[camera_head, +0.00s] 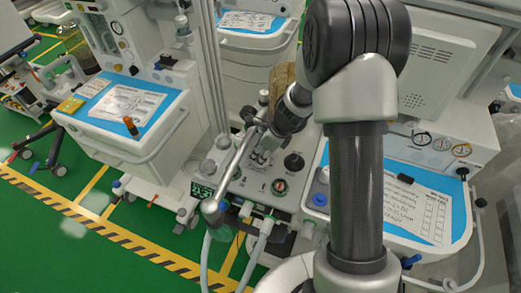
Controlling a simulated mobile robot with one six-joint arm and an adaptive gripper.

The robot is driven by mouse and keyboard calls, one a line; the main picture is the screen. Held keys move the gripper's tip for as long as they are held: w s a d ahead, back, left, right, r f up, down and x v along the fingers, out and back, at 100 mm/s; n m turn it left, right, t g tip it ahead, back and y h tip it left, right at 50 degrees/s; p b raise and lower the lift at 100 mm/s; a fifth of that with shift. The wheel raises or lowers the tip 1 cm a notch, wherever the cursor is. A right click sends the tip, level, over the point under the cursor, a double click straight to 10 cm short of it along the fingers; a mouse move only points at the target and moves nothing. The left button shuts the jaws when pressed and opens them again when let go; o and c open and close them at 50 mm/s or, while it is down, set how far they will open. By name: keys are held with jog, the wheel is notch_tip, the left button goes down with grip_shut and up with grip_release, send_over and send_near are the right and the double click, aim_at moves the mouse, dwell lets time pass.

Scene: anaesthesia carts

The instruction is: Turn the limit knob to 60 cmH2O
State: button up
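A light grey control panel (258,199) on an anaesthesia cart is at the centre of the head view. A black round knob (294,161) stands on its right part. A smaller round control with red and green on it (279,186) is just below. Labels are too small to read, so I cannot tell which is the limit knob or its setting. My gripper (261,150) is over the panel's upper part, left of the black knob and apart from it in the picture. Its fingers are small and partly hidden, so their opening cannot be told.
A silver tube (232,172) slants across the panel beside my gripper. Clear hoses (262,243) hang in front. Carts with blue tops stand left (108,110) and right (459,196). Green floor (45,235) with yellow-black striping is free at lower left.

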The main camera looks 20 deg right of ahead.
jog(key=shift+m+t+h, duration=0.4)
jog(key=shift+m+t, duration=0.1)
jog(key=shift+m, duration=1.4)
jog(key=o, duration=1.1)
jog(key=shift+r, duration=0.1)
jog(key=v, duration=1.1)
jog(key=shift+s+r, duration=0.15)
jog(key=shift+r, duration=0.25)
